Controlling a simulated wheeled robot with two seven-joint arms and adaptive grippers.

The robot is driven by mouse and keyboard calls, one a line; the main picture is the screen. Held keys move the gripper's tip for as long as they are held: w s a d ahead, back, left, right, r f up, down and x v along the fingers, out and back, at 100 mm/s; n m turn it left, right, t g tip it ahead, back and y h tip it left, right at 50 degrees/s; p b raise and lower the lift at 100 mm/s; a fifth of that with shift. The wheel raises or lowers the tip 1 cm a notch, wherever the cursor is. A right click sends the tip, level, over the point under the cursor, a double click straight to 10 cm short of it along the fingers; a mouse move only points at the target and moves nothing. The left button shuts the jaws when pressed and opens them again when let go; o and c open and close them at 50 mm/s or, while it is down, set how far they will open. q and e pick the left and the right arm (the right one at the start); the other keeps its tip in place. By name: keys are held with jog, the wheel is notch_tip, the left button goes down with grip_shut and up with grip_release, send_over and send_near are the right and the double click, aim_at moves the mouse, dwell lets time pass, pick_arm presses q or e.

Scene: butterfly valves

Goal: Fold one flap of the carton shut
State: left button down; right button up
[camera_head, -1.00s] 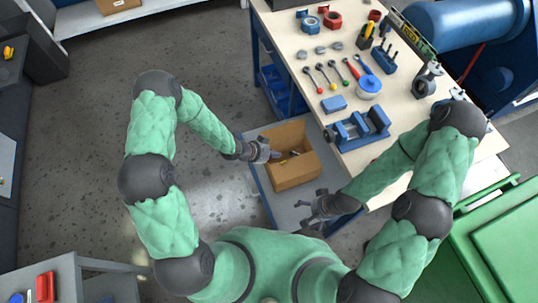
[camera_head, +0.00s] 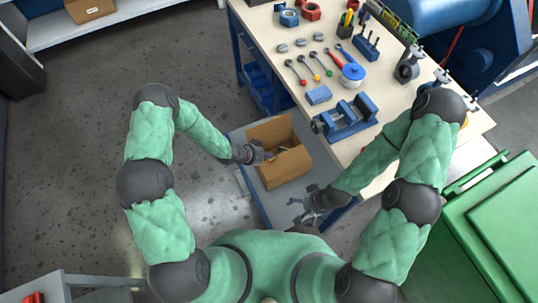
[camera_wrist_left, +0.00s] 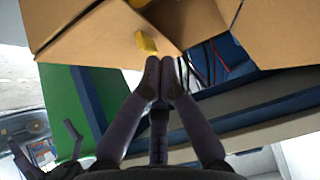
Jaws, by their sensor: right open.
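The open brown carton (camera_head: 289,172) stands on a grey surface beside the workbench, its back flap (camera_head: 268,131) raised. My left gripper (camera_head: 267,154) is at the carton's left side, at rim height or close to it. In the left wrist view its fingertips (camera_wrist_left: 162,66) are together, with nothing clearly between them. Cardboard panels of the carton (camera_wrist_left: 85,35) lie just beyond them; whether they touch is unclear. A small yellow item (camera_wrist_left: 146,42) shows near the cardboard. My right gripper (camera_head: 310,213) is open and empty, in front of the carton and to its right.
The workbench (camera_head: 290,100) stands right behind the carton, with a blue vise (camera_head: 345,118), a blue block (camera_head: 318,95) and several tools on it. A green bin (camera_head: 495,225) is at the right. The floor (camera_head: 70,150) at the left is clear.

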pick_arm(q)
jog(key=shift+w+a+f+b, duration=0.1)
jog(key=shift+f+b, duration=0.3)
jog(key=shift+f, duration=0.3)
pick_arm(e)
jog(key=shift+s+f, duration=0.1)
jog(key=shift+f, duration=0.3)
pick_arm(q)
jog(key=shift+s, duration=0.2)
jog(key=shift+r, duration=0.15)
pick_arm(e)
jog(key=shift+r, duration=0.1)
